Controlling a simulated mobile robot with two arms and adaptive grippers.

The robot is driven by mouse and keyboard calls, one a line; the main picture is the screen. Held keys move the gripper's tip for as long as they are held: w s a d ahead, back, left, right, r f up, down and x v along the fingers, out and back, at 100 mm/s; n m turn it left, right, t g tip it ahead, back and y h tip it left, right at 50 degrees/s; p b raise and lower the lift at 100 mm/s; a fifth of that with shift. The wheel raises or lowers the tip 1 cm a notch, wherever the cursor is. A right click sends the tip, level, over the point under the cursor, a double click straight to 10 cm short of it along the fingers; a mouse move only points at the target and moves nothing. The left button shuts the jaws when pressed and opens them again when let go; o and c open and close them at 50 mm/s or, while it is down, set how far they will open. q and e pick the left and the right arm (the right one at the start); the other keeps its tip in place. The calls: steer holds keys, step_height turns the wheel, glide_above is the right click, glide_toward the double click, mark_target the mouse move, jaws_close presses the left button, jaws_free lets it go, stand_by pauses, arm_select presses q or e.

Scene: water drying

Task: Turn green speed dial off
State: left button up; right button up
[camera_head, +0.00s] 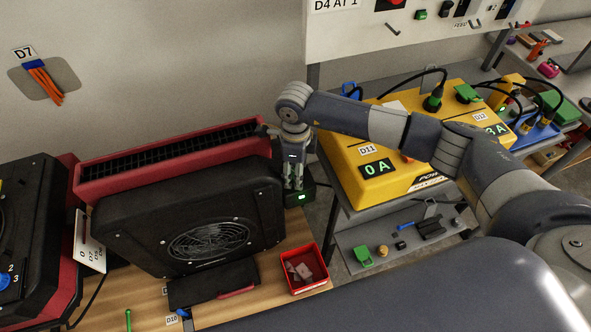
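My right arm comes in from the right and bends down at the wrist. Its gripper (293,186) points down at the right end of the black fan unit (190,215), over a small black box with a lit green display (302,197). The fingers look close together, but whether they are shut or hold something is unclear. I cannot make out a green speed dial; the gripper covers part of the black box. My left gripper is not in view.
A red radiator-like unit (165,160) stands behind the fan. A red bin (306,271) with small pieces sits on the wooden table in front. A yellow power supply (350,160) reading 0 A stands right, under my arm. Another black unit (30,230) with a blue knob is at left.

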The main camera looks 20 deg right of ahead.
steer(key=c, duration=1.1)
steer(key=shift+o, duration=0.2)
steer(key=shift+f+n+b, duration=0.15)
steer(key=shift+n+b, duration=0.35)
steer(key=shift+b, duration=0.4)
steer(key=n+b, duration=0.7)
steer(key=b, duration=0.2)
steer(key=shift+f, duration=0.1)
steer(key=shift+n+b, duration=1.4)
steer(key=shift+b, duration=0.05)
steer(key=shift+r, duration=0.2)
